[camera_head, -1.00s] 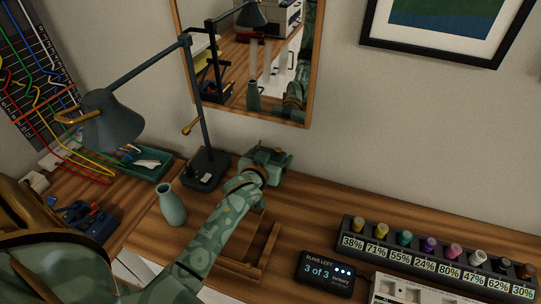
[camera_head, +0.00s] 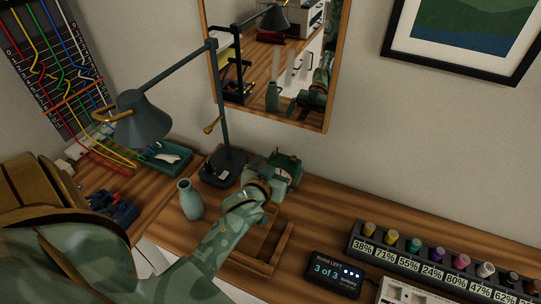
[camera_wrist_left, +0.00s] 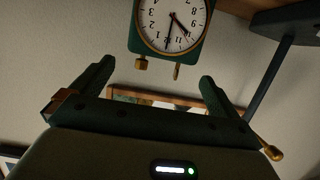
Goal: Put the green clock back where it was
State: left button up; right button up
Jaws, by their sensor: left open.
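The green clock (camera_wrist_left: 140,42) shows in the left wrist view at the top, with a white round face, dark numerals and two brass knobs. It appears upside down there, beyond my fingertips and apart from them. My left gripper (camera_wrist_left: 152,84) is open, with nothing between its fingers. In the head view my left gripper (camera_head: 284,172) is over the back of the desk, right of the lamp base. There the clock cannot be told apart from the similarly green gripper. My right gripper is not in view.
A dark lamp (camera_head: 222,168) and a green vase (camera_head: 190,200) stand left of my gripper. A wooden tray (camera_head: 284,246) lies in front of it. A display (camera_head: 333,274) and a rack of small bottles (camera_head: 440,262) are to the right. A mirror (camera_head: 327,112) hangs behind.

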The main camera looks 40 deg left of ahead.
pick_arm(q)
jog(key=v, duration=0.4)
jog(key=shift+s+d+p, duration=0.1)
jog(key=shift+p, duration=0.2)
